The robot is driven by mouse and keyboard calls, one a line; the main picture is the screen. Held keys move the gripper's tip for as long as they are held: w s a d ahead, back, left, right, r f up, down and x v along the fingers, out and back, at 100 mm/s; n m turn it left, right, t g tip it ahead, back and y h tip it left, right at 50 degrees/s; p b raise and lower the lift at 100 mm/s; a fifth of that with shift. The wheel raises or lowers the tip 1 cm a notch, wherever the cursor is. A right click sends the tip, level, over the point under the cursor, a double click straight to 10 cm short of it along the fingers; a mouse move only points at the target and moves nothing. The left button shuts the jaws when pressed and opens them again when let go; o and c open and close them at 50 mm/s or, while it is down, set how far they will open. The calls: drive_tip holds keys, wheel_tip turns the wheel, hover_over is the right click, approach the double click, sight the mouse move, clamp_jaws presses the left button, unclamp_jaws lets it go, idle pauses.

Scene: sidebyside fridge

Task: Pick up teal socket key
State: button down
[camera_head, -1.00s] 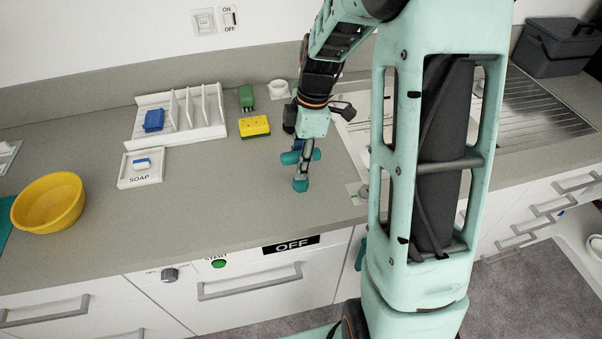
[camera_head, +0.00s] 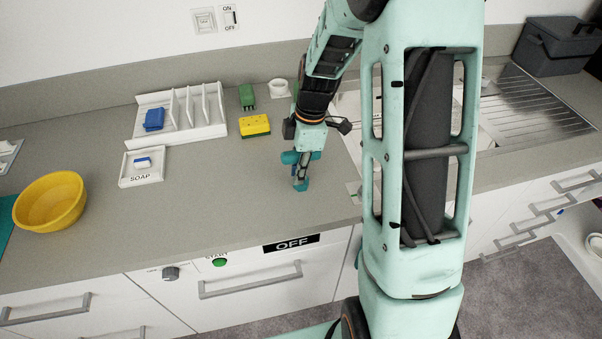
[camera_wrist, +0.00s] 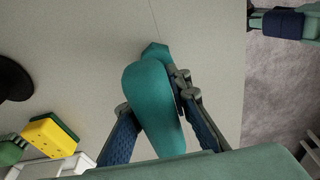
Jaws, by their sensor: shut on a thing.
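The teal socket key (camera_head: 289,157) stands upright on the grey counter in the head view, its crossbar at the top and its socket end at the bottom. In the wrist view the socket key (camera_wrist: 150,95) fills the middle, its thick teal handle nearest the camera. My gripper (camera_head: 300,170) is over the counter and shut on the socket key. In the wrist view the two blue-padded fingers of my gripper (camera_wrist: 163,128) lie on either side of it. The fingers partly hide the shaft. I cannot tell whether its lower end touches the counter.
A white rack (camera_head: 208,130), a soap dish (camera_head: 142,181) and a yellow bowl (camera_head: 49,202) stand to the left. The sink drainboard (camera_head: 535,105) is at right.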

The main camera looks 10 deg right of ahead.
drive_tip(key=shift+r, duration=0.15)
drive_tip(key=shift+r+p, duration=0.5)
drive_tip(key=shift+r, duration=0.1)
wheel_tip(320, 180, up, 2)
drive_tip(key=shift+r+p, duration=0.25)
drive_tip(key=shift+p, duration=0.55)
drive_tip(key=s+r+p, duration=0.4)
drive_tip(key=s+r, duration=0.5)
drive_tip(key=s, duration=0.5)
drive_tip(key=shift+d, duration=0.1)
drive_tip(key=c, duration=2.4)
unclamp_jaws()
clamp_jaws()
